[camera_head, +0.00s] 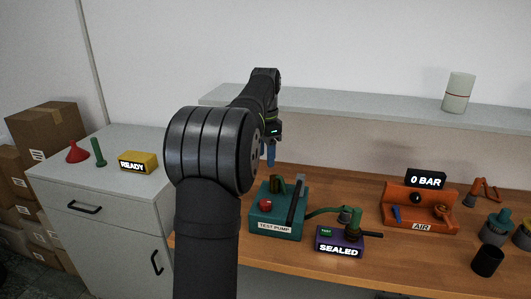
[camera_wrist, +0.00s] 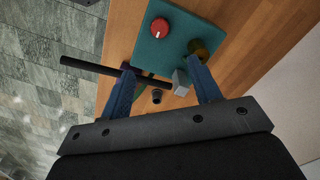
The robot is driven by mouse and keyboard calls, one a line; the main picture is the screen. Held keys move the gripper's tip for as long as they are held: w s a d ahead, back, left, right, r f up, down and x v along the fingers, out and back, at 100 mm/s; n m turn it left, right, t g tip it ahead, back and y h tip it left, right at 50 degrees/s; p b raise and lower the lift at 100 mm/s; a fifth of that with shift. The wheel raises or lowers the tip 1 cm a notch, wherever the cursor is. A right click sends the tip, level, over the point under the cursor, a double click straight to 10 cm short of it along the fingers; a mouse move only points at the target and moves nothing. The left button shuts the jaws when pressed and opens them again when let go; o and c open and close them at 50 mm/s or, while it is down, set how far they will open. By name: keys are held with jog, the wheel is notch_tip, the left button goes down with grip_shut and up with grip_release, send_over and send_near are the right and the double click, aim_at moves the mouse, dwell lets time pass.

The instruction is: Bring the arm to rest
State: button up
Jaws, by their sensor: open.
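My arm rises in front of the bench in the head view and bends back over it. My gripper (camera_head: 270,153) hangs above the teal test pump (camera_head: 262,222), with a blue finger showing past the arm. In the wrist view my gripper (camera_wrist: 162,67) has its two blue fingers spread apart, and I see nothing held between them. Below it the wrist view shows the teal pump (camera_wrist: 182,35) with its red knob (camera_wrist: 160,27) and a black lever bar (camera_wrist: 90,66). The bar passes near the left finger; I cannot tell whether they touch.
A purple box (camera_head: 339,240) reading SEALED is joined to the pump by a green hose. An orange AIR unit (camera_head: 420,212) under a 0 BAR display stands right. A shelf (camera_head: 370,112) runs behind. A cabinet (camera_head: 105,160) with a yellow READY box (camera_head: 138,161) stands left.

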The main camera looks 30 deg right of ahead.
aim_at(266, 201)
jog(key=shift+f, duration=0.15)
notch_tip(266, 201, down, 17)
jog(key=shift+f, duration=0.15)
dwell(0.7)
jog(key=shift+f, duration=0.2)
jog(key=shift+r+n, duration=0.25)
jog(key=shift+n, duration=0.55)
jog(key=n, duration=1)
jog(key=shift+n, duration=2.2)
